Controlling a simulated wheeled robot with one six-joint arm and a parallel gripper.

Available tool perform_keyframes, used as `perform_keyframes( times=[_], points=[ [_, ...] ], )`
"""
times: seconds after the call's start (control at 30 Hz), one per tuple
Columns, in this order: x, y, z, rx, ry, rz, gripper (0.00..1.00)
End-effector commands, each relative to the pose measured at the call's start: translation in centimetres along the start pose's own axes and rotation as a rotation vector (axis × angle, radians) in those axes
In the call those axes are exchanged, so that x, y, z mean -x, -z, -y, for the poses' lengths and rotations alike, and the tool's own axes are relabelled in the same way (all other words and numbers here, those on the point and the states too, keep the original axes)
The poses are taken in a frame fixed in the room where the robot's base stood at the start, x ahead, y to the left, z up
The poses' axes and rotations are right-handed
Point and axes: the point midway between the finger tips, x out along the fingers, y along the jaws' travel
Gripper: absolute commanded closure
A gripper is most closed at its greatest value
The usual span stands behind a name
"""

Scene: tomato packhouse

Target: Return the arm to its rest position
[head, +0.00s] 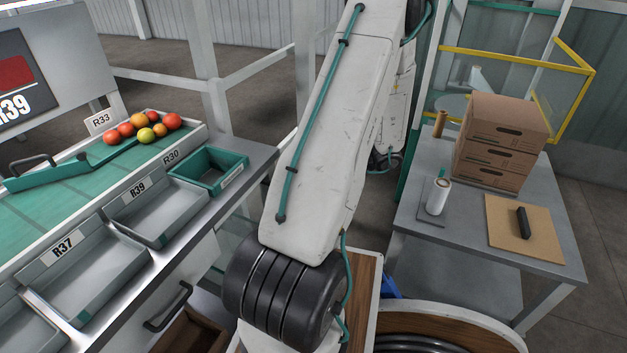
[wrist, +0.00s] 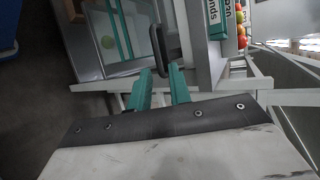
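My arm fills the middle of the head view, its white upper link rising from the dark ribbed joint near my base. My gripper is not visible in the head view. In the wrist view my gripper (wrist: 160,77) shows two green fingers with a gap between them, and I see nothing held. A black bar handle (wrist: 157,50) appears just beyond the fingertips; I cannot tell how far away it is.
The sorting bench with grey trays (head: 92,268), a green bin (head: 209,170) and tomatoes (head: 146,135) is at left. A grey table (head: 420,200) with stacked cartons (head: 498,143) stands at right. A black drawer handle (head: 168,309) sticks out below the bench.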

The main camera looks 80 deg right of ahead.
Motion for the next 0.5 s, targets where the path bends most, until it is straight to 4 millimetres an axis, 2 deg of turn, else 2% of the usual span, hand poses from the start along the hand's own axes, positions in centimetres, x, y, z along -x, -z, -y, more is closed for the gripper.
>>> perform_keyframes(
  times=[0.37,0.5],
  points=[
    [-0.05,-0.01,0.0,-0.005,0.0,0.0,0.8],
    [-0.06,-0.24,-0.2,-0.08,-0.009,0.01,0.8]
  ],
)
